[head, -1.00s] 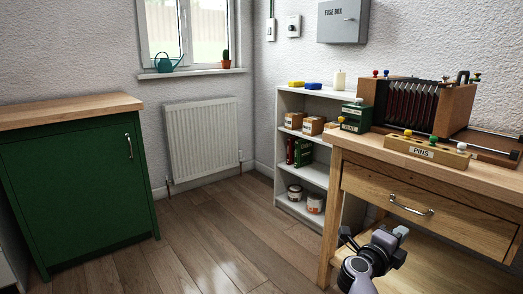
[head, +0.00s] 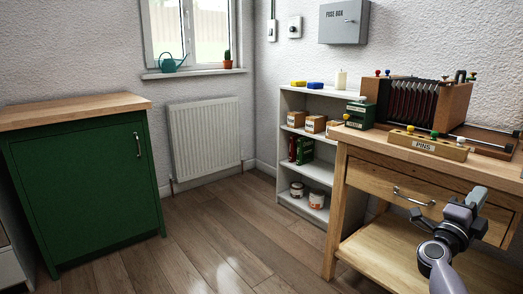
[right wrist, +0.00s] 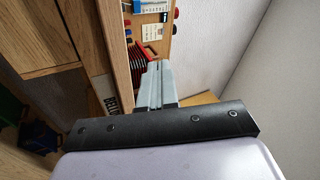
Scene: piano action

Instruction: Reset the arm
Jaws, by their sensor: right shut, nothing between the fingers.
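My right gripper (head: 467,207) is at the lower right in the head view, in front of the wooden workbench (head: 345,205) and just right of its drawer handle. Its fingers are shut and empty. In the right wrist view the closed fingers (right wrist: 155,85) point up the picture, beside a wooden edge. My left gripper is out of view.
A white shelf (head: 310,178) with boxes and tins stands left of the bench. A green cabinet (head: 85,190) stands at the left and a radiator (head: 205,138) under the window. The wooden floor (head: 215,225) between them is clear. A grey fuse box (head: 344,22) hangs on the wall.

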